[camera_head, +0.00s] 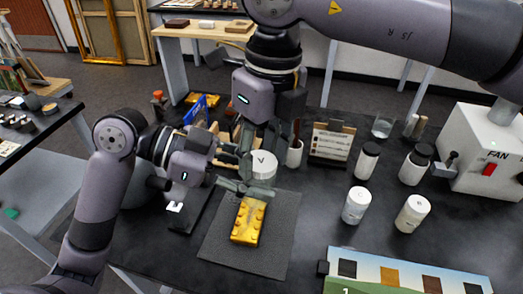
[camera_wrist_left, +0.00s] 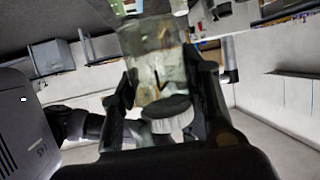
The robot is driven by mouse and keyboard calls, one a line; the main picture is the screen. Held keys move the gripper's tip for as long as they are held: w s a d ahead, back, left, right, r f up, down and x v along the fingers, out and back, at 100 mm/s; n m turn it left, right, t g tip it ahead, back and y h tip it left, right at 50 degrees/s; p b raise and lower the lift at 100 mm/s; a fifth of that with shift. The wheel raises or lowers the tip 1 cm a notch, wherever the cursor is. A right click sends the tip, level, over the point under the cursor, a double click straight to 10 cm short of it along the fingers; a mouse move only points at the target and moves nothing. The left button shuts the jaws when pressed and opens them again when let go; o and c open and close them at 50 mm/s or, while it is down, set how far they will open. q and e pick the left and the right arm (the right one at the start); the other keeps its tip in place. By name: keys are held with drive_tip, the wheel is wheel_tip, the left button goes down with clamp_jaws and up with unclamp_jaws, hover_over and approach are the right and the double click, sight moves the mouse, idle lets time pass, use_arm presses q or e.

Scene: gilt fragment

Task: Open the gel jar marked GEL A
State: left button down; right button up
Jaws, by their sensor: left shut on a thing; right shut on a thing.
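A jar with a round white lid (camera_head: 263,163) is held upright above the far edge of the dark mat; a dark mark on the lid looks like a V or an inverted A. My left gripper (camera_head: 247,180) is shut on the jar's body from the left. My right gripper (camera_head: 261,143) comes down from above and is shut at the lid; its fingertips are partly hidden. In the left wrist view a see-through jar (camera_wrist_left: 155,60) and a pale round lid (camera_wrist_left: 170,113) show between my left fingers (camera_wrist_left: 170,90). No GEL A label is readable.
A gold studded fragment (camera_head: 246,222) lies on the dark mat (camera_head: 282,225) below the grippers. To the right stand white-lidded jars (camera_head: 356,205) (camera_head: 412,214), black-capped jars (camera_head: 366,160) (camera_head: 416,165) and a white FAN box (camera_head: 480,155). A painted board (camera_head: 400,275) lies at the front.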

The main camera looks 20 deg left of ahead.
drive_tip(key=shift+w, duration=0.1)
drive_tip(key=o, duration=1.3)
drive_tip(key=shift+c, duration=0.2)
drive_tip(key=shift+r, duration=0.1)
drive_tip(key=r, duration=0.4)
drive_tip(key=shift+d+r, duration=0.15)
drive_tip(key=shift+d, duration=0.05)
drive_tip(key=shift+c, duration=0.2)
drive_tip(key=shift+d+r+m, duration=0.15)
drive_tip(key=shift+r+m, duration=1.25)
drive_tip(key=shift+r, duration=0.2)
drive_tip(key=shift+a+f, duration=0.2)
drive_tip(key=shift+f, duration=1.75)
drive_tip(key=shift+a+f, duration=0.15)
drive_tip(key=shift+f, duration=1.75)
drive_tip(key=shift+c, duration=0.4)
